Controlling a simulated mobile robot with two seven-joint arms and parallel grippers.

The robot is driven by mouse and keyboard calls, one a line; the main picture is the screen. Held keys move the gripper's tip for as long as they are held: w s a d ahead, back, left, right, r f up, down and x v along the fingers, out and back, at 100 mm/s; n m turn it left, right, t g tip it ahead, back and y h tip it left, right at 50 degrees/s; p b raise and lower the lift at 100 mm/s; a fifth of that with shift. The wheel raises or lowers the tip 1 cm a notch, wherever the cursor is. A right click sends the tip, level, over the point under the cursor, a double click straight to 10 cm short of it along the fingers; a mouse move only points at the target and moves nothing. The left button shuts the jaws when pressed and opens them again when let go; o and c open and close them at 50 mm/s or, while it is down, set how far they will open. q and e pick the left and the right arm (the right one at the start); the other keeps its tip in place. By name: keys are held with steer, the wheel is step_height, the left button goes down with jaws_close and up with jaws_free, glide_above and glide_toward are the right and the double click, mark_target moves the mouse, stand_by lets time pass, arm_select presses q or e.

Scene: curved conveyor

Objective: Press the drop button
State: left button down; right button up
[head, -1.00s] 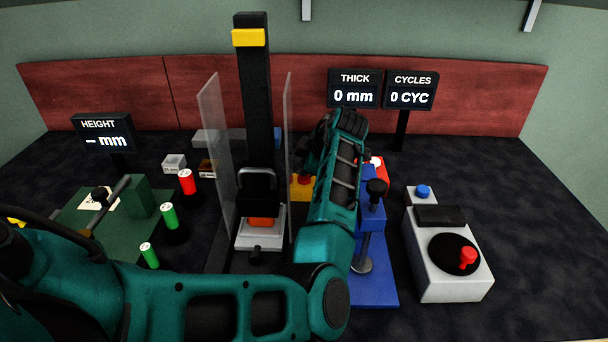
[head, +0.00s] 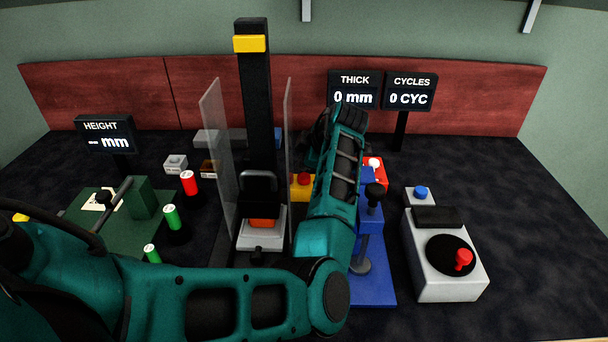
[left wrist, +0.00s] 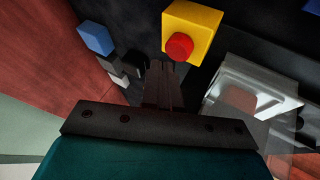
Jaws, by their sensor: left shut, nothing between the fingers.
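A yellow box with a red button (head: 304,179) stands right of the drop tower's base in the head view, partly hidden by my left arm. In the left wrist view the red button (left wrist: 180,47) and yellow box (left wrist: 205,22) are at the top centre. My left gripper (left wrist: 161,66) is shut and empty, its tips just below and left of the button in that picture. I cannot tell whether they touch it. In the head view the fingers are hidden behind my wrist. My right gripper is not in view.
The black tower (head: 254,110) has clear side panels (head: 216,150) and an orange block (head: 262,223) on its base. A blue stand (head: 372,285) and red box (head: 377,172) are right of my arm. A white control box (head: 440,285) stands farther right. Displays read 0 mm and 0 CYC.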

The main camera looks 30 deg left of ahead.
mark_target(305, 177)
arm_select(q)
steer(key=shift+r+p, duration=2.15)
steer(key=shift+r, duration=0.4)
steer(key=shift+f, duration=0.1)
